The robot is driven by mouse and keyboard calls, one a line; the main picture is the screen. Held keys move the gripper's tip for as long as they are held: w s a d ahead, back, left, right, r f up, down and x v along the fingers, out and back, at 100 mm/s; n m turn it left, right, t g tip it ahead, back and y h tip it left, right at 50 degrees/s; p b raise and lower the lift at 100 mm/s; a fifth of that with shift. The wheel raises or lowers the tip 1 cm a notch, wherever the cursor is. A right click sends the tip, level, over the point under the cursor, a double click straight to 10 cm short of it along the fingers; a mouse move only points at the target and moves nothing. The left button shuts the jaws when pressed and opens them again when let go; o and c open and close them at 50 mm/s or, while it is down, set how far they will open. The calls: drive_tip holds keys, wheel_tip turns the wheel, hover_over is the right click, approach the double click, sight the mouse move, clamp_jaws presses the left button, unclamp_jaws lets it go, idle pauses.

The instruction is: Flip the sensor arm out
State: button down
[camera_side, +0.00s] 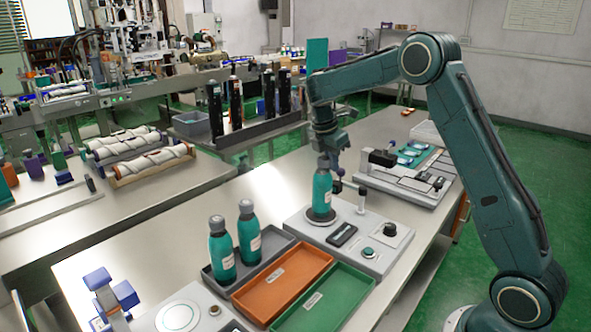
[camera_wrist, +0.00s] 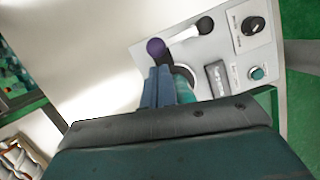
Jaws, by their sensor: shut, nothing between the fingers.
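The sleeve applicator (camera_side: 301,226) is a light grey box with a teal bottle (camera_side: 322,192) upright on its round seat. In the wrist view, the sensor arm (camera_wrist: 186,34) is a pale bar running from a dark pivot (camera_wrist: 205,25) to a purple rounded end (camera_wrist: 155,47). In the side view its post (camera_side: 361,200) stands right of the bottle. My gripper (camera_side: 328,160) is shut and empty, close above the bottle's top. In the wrist view its blue fingers (camera_wrist: 158,72) point towards the purple end; I cannot tell whether they touch it. They partly hide the bottle (camera_wrist: 184,92).
The applicator carries a black knob (camera_side: 390,231), a teal button (camera_side: 368,252) and a small display (camera_side: 342,236). In front are a grey tray (camera_side: 226,286) with two bottles, an orange tray (camera_side: 285,283) and a green tray (camera_side: 325,300). Another grey device (camera_side: 405,184) stands behind.

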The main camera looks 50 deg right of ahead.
drive_tip(key=shift+d+f, duration=0.1)
drive_tip(key=shift+f, duration=0.3)
